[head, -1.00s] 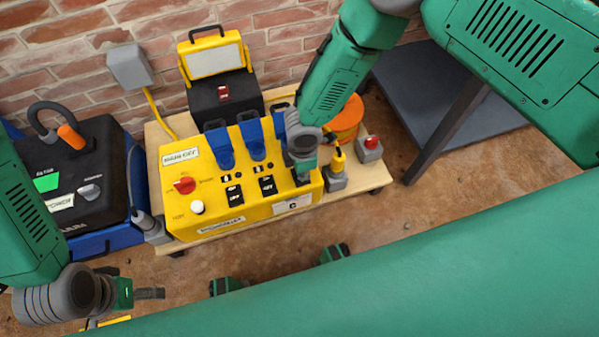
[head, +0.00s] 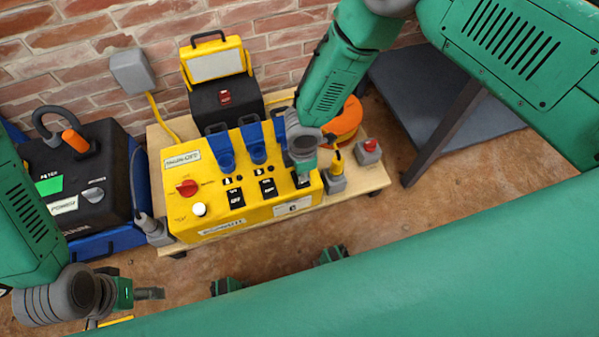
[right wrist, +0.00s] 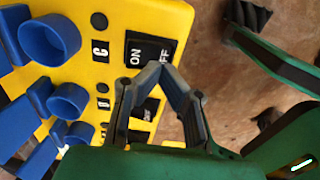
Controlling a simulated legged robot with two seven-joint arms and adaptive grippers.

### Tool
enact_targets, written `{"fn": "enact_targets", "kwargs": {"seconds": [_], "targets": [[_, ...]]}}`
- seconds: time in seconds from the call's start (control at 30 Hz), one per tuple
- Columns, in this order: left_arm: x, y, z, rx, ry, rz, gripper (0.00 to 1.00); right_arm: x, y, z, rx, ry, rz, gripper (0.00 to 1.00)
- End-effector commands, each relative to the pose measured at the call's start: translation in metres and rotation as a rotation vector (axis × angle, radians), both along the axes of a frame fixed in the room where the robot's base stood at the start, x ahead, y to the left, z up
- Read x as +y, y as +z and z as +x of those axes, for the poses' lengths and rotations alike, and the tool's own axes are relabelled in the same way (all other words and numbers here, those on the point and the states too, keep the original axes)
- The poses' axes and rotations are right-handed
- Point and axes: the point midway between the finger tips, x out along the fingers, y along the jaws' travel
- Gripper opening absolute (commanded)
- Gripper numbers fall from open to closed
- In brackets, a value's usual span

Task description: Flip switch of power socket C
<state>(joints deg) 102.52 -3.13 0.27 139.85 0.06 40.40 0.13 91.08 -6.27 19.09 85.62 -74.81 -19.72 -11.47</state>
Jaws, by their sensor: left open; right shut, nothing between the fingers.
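The yellow power box (head: 215,205) stands on a wooden board, with blue-capped sockets and black rocker switches on its top. In the right wrist view, the switch of socket C (right wrist: 135,48) is black with white ON and OFF lettering, beside a label C (right wrist: 100,50). My right gripper (right wrist: 158,68) is shut and empty, its fingertips overlapping the lower edge of that switch in the picture; whether they touch it I cannot tell. In the head view, my right wrist partly hides the switch. My left gripper (head: 150,293) is open and empty at lower left, away from the box.
Neighbouring switches (head: 268,188) sit close to the left of socket C. A red knob (head: 187,188) and white button (head: 199,209) are on the box's left part.

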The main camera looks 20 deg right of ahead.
Motion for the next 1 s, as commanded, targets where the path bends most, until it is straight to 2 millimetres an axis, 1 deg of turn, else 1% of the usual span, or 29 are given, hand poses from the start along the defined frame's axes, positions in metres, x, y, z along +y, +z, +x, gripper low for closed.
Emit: {"fn": "enact_targets", "kwargs": {"seconds": [0.03, 0.5, 0.63, 1.0], "targets": [[0.000, 0.006, 0.000, 0.000, 0.000, 0.000, 0.69, 0.000, 0.007, 0.000, 0.000, 0.001, 0.000, 0.00], [0.000, 0.035, 0.000, 0.000, 0.000, 0.000, 0.69, 0.000, 0.043, 0.000, -0.001, 0.000, 0.000, 0.00], [0.000, 0.037, 0.000, 0.000, 0.000, 0.000, 0.69, 0.000, 0.046, 0.000, 0.000, 0.000, 0.000, 0.00], [0.000, 0.036, 0.000, 0.000, 0.000, 0.000, 0.69, 0.000, 0.045, 0.000, 0.000, 0.000, 0.000, 0.00]]}}
